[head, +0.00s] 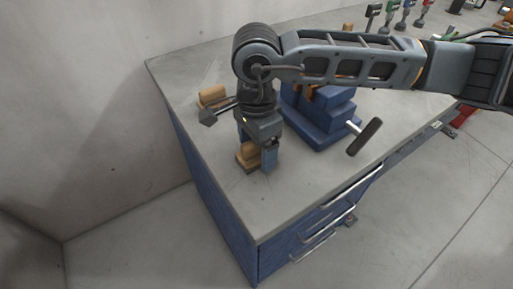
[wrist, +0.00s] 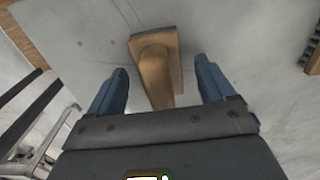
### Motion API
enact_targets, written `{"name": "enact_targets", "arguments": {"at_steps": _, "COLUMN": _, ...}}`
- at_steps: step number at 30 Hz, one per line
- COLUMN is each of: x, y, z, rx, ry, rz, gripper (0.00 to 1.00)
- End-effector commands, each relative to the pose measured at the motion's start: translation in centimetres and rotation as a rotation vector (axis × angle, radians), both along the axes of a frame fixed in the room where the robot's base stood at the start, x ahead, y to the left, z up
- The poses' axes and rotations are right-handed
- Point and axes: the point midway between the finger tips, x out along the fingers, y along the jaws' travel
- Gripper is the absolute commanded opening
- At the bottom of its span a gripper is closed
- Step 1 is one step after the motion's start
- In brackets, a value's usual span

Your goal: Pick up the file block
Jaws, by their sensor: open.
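A tan wooden block with a raised, rounded grip, which looks like the file block (head: 247,152), lies on the grey bench top near its left side. In the wrist view the block (wrist: 155,65) lies ahead of and partly between the two blue fingers, with clear space on both sides. My gripper (head: 258,152) points down over it and is open. In the wrist view my gripper (wrist: 160,92) holds nothing. In the head view a finger hides part of the block.
A blue vise (head: 322,118) with a dark handle stands close to the right of my gripper. A similar tan block (head: 212,97) and a dark-headed tool (head: 208,118) lie behind and left. Several coloured-handled tools stand at the back. The front bench corner is clear.

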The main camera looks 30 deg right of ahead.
Motion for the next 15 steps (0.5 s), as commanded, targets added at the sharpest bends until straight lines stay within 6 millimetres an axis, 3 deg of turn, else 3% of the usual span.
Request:
{"name": "enact_targets", "arguments": {"at_steps": 8, "x": -0.01, "y": -0.01, "z": -0.31, "rx": 0.000, "ry": 0.000, "rz": 0.000, "gripper": 0.82}}
{"name": "enact_targets", "arguments": {"at_steps": 15, "x": 0.00, "y": 0.00, "z": -0.28, "rx": 0.000, "ry": 0.000, "rz": 0.000, "gripper": 0.59}}
